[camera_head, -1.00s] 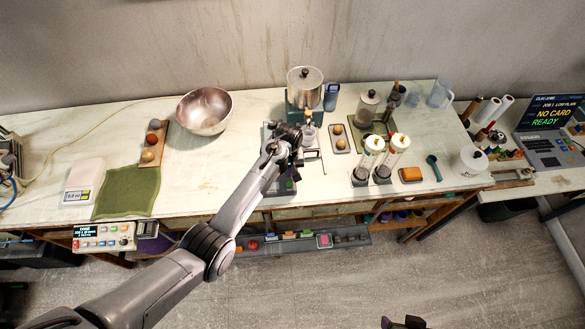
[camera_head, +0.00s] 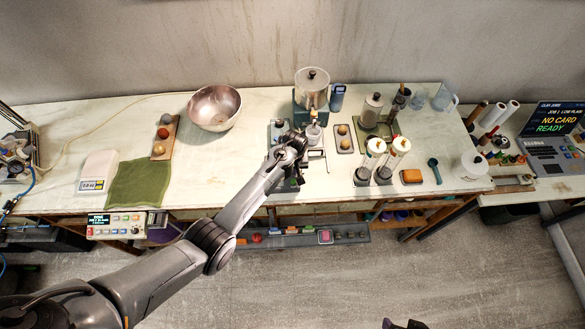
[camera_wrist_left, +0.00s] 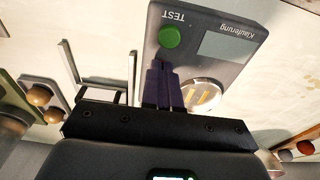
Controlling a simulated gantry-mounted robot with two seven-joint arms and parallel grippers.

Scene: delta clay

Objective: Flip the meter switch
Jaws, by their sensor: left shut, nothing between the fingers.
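The grey meter (camera_wrist_left: 225,72) shows upside down in the left wrist view, with a blank grey screen, "Kläuferung" lettering, a green button (camera_wrist_left: 169,37) beside the word TEST, and a round clear window. No separate switch can be made out. My left gripper (camera_wrist_left: 162,68) is shut and empty, its dark fingertips just short of the green button in the picture; whether they touch the meter I cannot tell. In the head view my left gripper (camera_head: 292,146) covers much of the meter. Dark parts (camera_head: 402,323) at the bottom edge may be my right gripper.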

